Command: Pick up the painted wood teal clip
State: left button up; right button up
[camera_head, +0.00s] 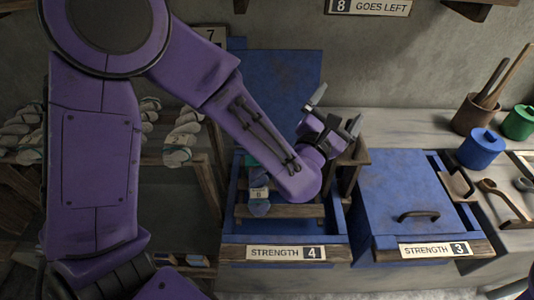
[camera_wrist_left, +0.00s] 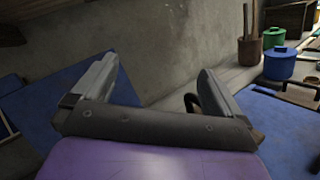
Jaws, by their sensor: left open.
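A small teal piece (camera_head: 250,160) shows in the head view inside the open blue box marked Strength 4 (camera_head: 229,239). My left forearm covers part of it, so I cannot tell its full shape or whether it is the clip. Just below it hangs or lies a blue-grey bundle with a pale tag (camera_head: 259,208). My left gripper (camera_head: 335,109) is open and empty, above and to the right of the teal piece. Its two fingers point up and away from the box. In the left wrist view the open fingers (camera_wrist_left: 158,78) have nothing between them, and no teal clip shows.
The box's raised blue lid (camera_head: 285,80) leans at the back. A closed blue box marked Strength 3 (camera_head: 410,190) stands to the right. Blue (camera_head: 480,149) and green (camera_head: 519,123) pots and a wooden tool pot (camera_head: 476,115) stand farther right. Yarn skeins (camera_head: 183,138) hang at left.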

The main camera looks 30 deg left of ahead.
pick_arm(q)
jog(key=s+a+f+m+g+y, duration=0.1)
jog(key=s+a+f+m+g, duration=0.35)
jog(key=a+m+g, duration=0.55)
jog(key=s+a+f+m+g+y, duration=0.2)
jog(key=s+a+f+m+g, duration=0.3)
jog(key=m, duration=0.8)
jog(key=shift+g, duration=0.5)
jog(key=x, duration=1.2)
jog(key=shift+w+f+b, duration=0.2)
jog(key=shift+f+b, duration=0.05)
jog(key=shift+b, duration=0.05)
jog(key=shift+c, duration=0.7)
jog(key=shift+s, duration=0.1)
jog(key=c, duration=0.8)
pick_arm(e)
jog(key=shift+s+f, duration=0.25)
jog(key=shift+s, duration=0.4)
pick_arm(q)
jog(key=shift+r, duration=0.1)
jog(key=shift+c, duration=0.2)
